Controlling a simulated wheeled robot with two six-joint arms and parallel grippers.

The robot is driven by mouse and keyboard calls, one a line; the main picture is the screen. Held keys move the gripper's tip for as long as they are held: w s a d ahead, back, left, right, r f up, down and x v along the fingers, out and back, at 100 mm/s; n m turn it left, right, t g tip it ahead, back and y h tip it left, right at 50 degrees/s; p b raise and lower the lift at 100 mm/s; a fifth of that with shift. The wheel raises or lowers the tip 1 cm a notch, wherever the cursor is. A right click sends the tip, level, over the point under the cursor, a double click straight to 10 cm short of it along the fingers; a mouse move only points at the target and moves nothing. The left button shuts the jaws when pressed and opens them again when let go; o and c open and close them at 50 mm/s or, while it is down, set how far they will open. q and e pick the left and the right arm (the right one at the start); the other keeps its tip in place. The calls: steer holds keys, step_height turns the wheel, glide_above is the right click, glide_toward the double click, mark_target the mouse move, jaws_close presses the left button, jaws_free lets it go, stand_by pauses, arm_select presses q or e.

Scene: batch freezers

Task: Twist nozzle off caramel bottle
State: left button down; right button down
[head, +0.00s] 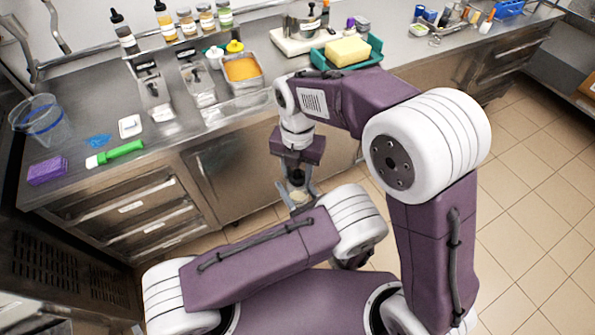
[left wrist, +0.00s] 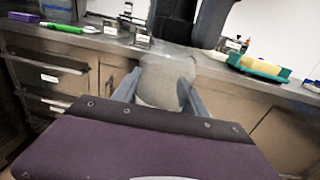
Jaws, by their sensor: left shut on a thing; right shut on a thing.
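A pale, translucent bottle body (left wrist: 160,88) stands between the grey fingers of my left gripper (left wrist: 158,80) in the left wrist view. In the head view only a small pale part of the bottle (head: 300,197) shows, in front of the counter, with my left gripper's (head: 299,189) fingers on either side. My right gripper (head: 297,172) points down from directly above and is shut on a small dark piece at the bottle's top, which looks like the nozzle. The nozzle is mostly hidden, so I cannot tell whether it is still joined to the bottle.
The steel counter (head: 215,128) runs behind. On it are a teal tray (head: 318,58) with a yellow sponge (head: 348,51), an orange-filled pan (head: 243,70), a green-handled tool (head: 122,151), a purple block (head: 47,170) and a clear pitcher (head: 38,118). Tiled floor at right is clear.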

steer(key=shift+r, duration=0.1)
stand_by(0.3)
steer(key=shift+r, duration=1)
steer(key=shift+r, duration=2)
